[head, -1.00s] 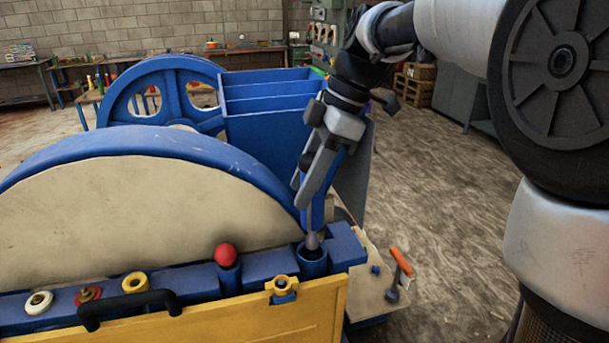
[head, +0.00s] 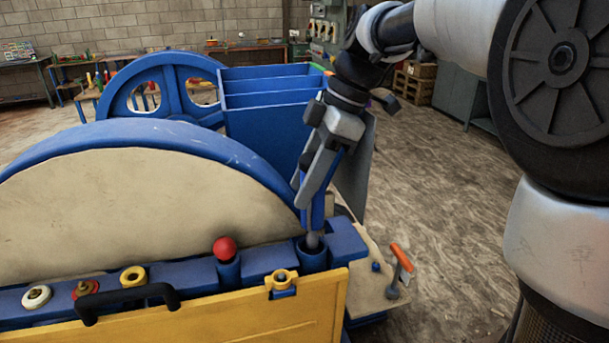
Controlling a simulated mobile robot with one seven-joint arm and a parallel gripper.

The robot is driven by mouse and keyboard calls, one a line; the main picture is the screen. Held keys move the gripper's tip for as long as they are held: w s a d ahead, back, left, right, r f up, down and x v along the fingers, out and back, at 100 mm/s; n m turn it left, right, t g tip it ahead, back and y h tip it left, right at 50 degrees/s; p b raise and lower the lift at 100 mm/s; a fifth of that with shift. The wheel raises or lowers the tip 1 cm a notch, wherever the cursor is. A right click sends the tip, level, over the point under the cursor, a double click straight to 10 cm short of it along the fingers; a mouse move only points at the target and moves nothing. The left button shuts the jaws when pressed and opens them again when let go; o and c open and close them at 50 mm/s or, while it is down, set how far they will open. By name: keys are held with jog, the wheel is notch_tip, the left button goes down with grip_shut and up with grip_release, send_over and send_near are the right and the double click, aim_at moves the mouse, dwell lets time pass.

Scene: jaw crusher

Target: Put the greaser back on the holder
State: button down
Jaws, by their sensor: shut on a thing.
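The greaser (head: 318,212) is a blue tool with a grey rounded tip pointing down. My gripper (head: 307,197) is shut on it from above and holds it nearly upright. Its tip sits in the mouth of a round blue cup (head: 313,260) at the right end of the machine's blue top rail. I take this cup to be the holder. The lowest part of the tip is hidden inside the cup. The gripper fingers cover part of the greaser's body.
A red ball knob (head: 225,248) stands on the rail left of the cup. A black handle (head: 127,303) and yellow panel (head: 230,325) are in front. The large blue-rimmed wheel (head: 110,140) rises close behind. An orange-handled tool (head: 401,258) stands to the right.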

aim_at(302, 213)
jog(key=shift+f+b, duration=2.1)
jog(key=shift+f, duration=0.6)
jog(key=c, duration=1.1)
grip_release()
jog(key=shift+r, duration=0.1)
jog(key=s+p+v, duration=0.1)
jog(key=p+v, duration=0.2)
jog(key=v, duration=1.4)
jog(key=s+d+f+m+t+h+p, duration=0.1)
jog(key=s+d+f+m+t, duration=0.1)
jog(key=s+m, duration=0.3)
jog(key=s+d+f+m+t+h+p, duration=0.2)
jog(key=s+f+m, duration=0.3)
jog(key=m, duration=0.3)
jog(key=s+d+f+m+t+h+p, duration=0.1)
jog(key=s+d+f+m+t+p, duration=0.1)
jog(key=s+m, duration=0.4)
jog(key=shift+s+d+f+h, duration=0.15)
jog(key=shift+d+f, duration=0.2)
jog(key=shift+f, duration=0.2)
jog(key=shift+s+d+f+h, duration=0.15)
jog(key=shift+d+f, duration=0.2)
jog(key=shift+f, duration=0.2)
